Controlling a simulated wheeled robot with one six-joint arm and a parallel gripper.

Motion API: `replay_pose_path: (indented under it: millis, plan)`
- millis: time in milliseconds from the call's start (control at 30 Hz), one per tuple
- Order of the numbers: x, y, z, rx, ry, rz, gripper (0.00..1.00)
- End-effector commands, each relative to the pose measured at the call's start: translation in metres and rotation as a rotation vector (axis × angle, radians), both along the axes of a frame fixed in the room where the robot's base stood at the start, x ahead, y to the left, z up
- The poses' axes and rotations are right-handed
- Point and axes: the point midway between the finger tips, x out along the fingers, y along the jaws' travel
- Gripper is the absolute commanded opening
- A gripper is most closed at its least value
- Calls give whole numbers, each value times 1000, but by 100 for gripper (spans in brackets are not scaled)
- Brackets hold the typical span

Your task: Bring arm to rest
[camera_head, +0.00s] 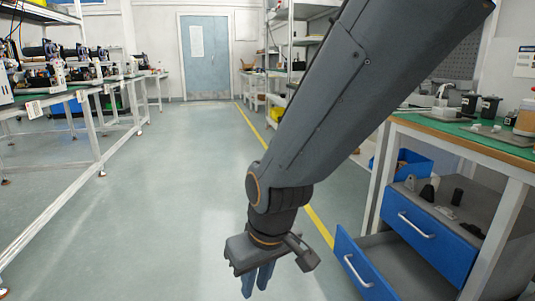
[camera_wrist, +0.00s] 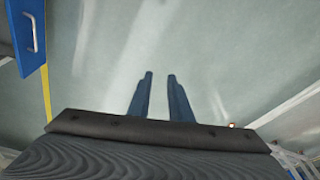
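My arm reaches down from the upper right in the head view, with my gripper (camera_head: 257,280) hanging low over the open floor, fingers pointing down. In the wrist view the two blue-grey fingers of my gripper (camera_wrist: 159,78) stand a little apart with bare floor between and beyond them. Nothing is held. The gripper is to the left of the blue drawers and does not appear to touch anything.
A workbench (camera_head: 470,140) stands at right. Benches with machines (camera_head: 75,88) line the left. The aisle floor (camera_head: 170,180) is clear to a blue door (camera_head: 206,58).

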Motion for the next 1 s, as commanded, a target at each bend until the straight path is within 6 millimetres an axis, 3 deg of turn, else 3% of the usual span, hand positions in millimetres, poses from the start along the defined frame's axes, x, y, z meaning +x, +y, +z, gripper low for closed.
replay_pose_path:
  millis: [100, 400, 767, 1000]
  plan:
    - [-40, 0, 13, -7, 60, -4, 18]
    - [-118, -10, 33, -38, 186, -17, 18]
    - [-106, -37, 76, -52, 188, -107, 18]
    - [-101, -66, 120, -62, 190, -197, 18]
